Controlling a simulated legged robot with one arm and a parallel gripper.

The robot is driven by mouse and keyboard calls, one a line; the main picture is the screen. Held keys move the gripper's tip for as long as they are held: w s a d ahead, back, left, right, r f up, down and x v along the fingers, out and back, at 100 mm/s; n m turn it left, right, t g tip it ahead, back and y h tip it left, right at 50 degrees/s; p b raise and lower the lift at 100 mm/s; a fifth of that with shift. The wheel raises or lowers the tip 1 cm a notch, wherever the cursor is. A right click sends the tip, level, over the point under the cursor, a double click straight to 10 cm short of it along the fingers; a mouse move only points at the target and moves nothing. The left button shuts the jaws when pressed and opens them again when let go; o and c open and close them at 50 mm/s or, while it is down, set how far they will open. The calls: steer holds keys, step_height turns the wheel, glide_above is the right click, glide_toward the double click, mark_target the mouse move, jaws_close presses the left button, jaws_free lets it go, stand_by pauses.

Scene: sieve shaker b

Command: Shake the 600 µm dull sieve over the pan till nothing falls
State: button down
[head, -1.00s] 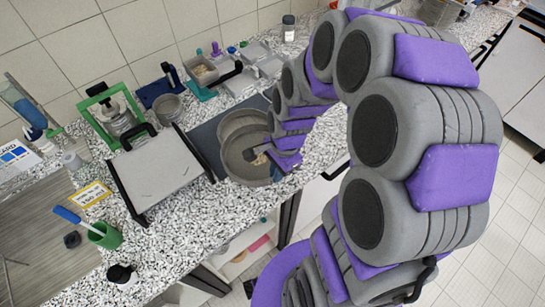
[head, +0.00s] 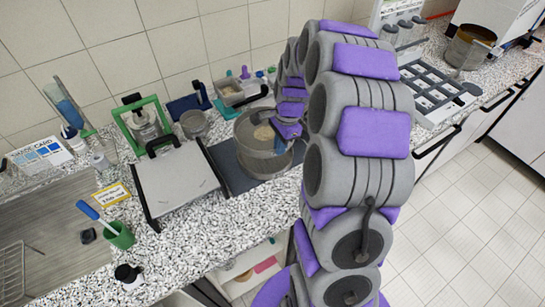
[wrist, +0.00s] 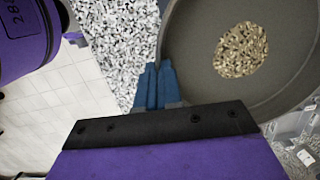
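The dull grey sieve (head: 247,132) is a round, wide vessel with a patch of tan grains (head: 264,133) inside. It hangs over the grey pan (head: 264,169), whose front part shows below it; the rest of the pan is hidden. My gripper (head: 284,130) is at the sieve's right side. In the wrist view, the blue fingers (wrist: 160,88) are close together at the rim of the sieve (wrist: 190,50), shut on it. The grains (wrist: 241,50) lie in a loose oval patch on the mesh. No falling grains can be made out.
The pan stands on a dark mat (head: 232,178) on the speckled counter. A grey board (head: 178,182), a green-framed device (head: 143,122) and a small grey pot (head: 194,123) stand to the left. A slotted rack (head: 437,92) lies to the right.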

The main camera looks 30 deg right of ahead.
steer(key=shift+w+f+b, duration=0.15)
steer(key=shift+f+b, duration=1.05)
steer(key=shift+f, duration=1.2)
steer(key=shift+d, duration=0.1)
steer(key=shift+s+d+p, duration=0.25)
steer(key=shift+d+p, duration=0.05)
steer(key=shift+d, duration=0.2)
steer(key=shift+w+a+p, duration=0.15)
steer(key=shift+w+a, duration=0.05)
steer(key=shift+a, duration=0.4)
steer(key=shift+w+a+p, duration=0.15)
steer(key=shift+w+a, duration=0.05)
steer(key=shift+a, duration=0.4)
steer(key=shift+d, duration=0.15)
steer(key=shift+s+d, duration=0.2)
steer(key=shift+d, duration=0.4)
steer(key=shift+s+d, duration=0.2)
steer(key=shift+d, duration=0.35)
